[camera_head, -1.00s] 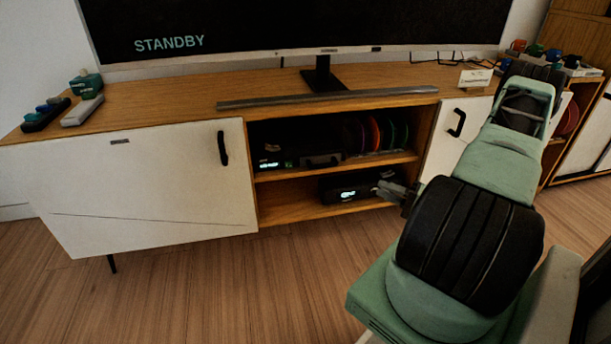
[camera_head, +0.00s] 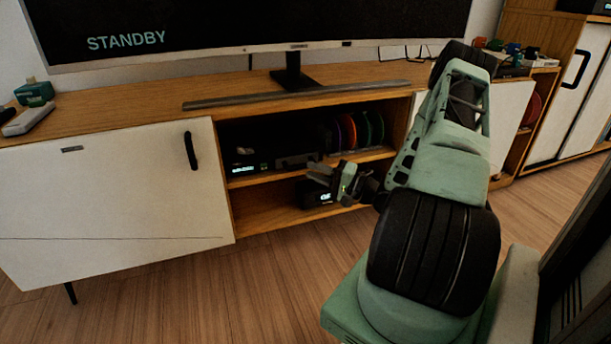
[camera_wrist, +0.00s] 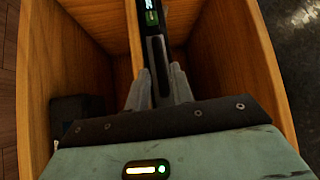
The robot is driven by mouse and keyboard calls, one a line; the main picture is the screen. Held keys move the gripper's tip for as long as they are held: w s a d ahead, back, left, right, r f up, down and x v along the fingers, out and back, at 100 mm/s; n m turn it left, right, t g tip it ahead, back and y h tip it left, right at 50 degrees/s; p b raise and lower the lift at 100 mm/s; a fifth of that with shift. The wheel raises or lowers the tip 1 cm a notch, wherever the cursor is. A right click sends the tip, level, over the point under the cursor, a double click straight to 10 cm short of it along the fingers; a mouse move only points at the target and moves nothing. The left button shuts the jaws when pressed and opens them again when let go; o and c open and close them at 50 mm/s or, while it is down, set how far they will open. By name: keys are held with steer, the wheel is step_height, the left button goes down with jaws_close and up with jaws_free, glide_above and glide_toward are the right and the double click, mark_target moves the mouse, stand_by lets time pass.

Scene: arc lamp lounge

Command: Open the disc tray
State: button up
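A black disc player (camera_head: 262,165) with a small lit display sits on the upper shelf of the low cabinet. A grey slot or tray front (camera_head: 297,161) shows on its right part. My gripper (camera_head: 318,174) is in front of the shelf opening, just below and right of that front. In the wrist view, my gripper (camera_wrist: 160,86) is open, with one finger on each side of the player's narrow dark front (camera_wrist: 157,62). The green display (camera_wrist: 152,18) shows above. I cannot tell whether the fingers touch the player. The tray looks closed, but the fingers hide part of it.
A black box with a lit display (camera_head: 326,197) stands on the lower shelf (camera_head: 262,218), partly behind my gripper. Colourful discs (camera_head: 350,132) stand upright to the right of the player. A white cabinet door (camera_head: 110,190) flanks the opening on the left. The floor in front is clear.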

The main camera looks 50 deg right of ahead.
steer(key=shift+b+x, duration=0.45)
steer(key=shift+x, duration=1.25)
